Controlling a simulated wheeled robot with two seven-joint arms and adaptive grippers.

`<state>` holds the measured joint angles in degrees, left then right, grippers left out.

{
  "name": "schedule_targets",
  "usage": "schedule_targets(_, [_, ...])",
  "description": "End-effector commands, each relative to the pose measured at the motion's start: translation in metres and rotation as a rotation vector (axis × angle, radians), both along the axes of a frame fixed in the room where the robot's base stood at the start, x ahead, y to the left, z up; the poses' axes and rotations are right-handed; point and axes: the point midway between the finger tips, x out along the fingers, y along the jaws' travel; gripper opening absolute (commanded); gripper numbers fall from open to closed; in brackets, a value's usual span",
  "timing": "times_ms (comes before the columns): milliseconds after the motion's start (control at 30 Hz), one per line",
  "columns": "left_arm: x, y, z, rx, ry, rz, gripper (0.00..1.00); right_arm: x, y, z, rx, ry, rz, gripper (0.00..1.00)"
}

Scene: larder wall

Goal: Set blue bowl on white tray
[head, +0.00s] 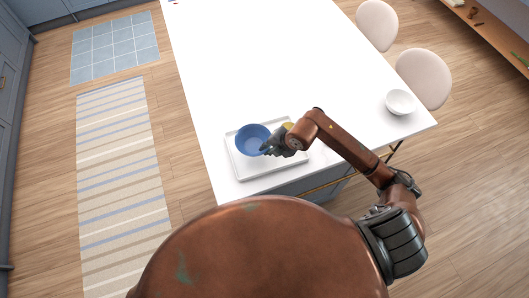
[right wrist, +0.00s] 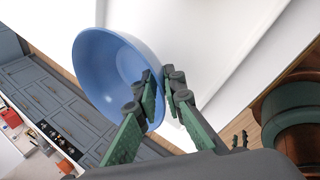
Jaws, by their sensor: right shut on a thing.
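The blue bowl (head: 252,139) is over the white tray (head: 246,171) near the front end of the white table. My right gripper (head: 267,149) is shut on the right side of the bowl's rim. In the right wrist view the bowl (right wrist: 112,72) is pinched at its wall between the two fingers of the gripper (right wrist: 163,96). The tray's raised edge (right wrist: 232,66) shows beside it. I cannot tell whether the bowl's base touches the tray. My left gripper is not in view.
A small yellow thing (head: 288,126) is by the tray's far right side, partly hidden by my right arm. A white bowl (head: 400,102) stands at the table's right corner, near two pale chairs (head: 424,78).

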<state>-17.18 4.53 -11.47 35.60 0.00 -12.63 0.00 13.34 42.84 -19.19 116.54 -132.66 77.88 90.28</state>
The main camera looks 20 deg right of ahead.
Motion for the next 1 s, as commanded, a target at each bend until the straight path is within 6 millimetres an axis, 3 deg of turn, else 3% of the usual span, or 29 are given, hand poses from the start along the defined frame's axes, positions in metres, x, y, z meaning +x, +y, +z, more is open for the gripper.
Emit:
schedule_targets(300, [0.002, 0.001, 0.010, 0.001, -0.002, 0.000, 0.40, 0.005, 0.006, -0.035, 0.001, 0.000, 0.000, 0.00])
schedule_targets(533, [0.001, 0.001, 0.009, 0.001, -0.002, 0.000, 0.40, 0.005, 0.006, -0.038, 0.002, -0.002, 0.002, 0.00])
schedule_targets(567, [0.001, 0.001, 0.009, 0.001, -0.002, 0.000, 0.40, 0.004, 0.006, -0.039, 0.000, 0.000, 0.001, 0.10])
schedule_targets(800, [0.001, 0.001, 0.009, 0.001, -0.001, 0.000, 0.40, 0.004, 0.005, -0.038, 0.000, 0.000, 0.001, 0.26])
schedule_targets(1000, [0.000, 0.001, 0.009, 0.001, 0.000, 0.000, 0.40, 0.004, 0.005, -0.038, 0.000, 0.000, 0.001, 0.27])
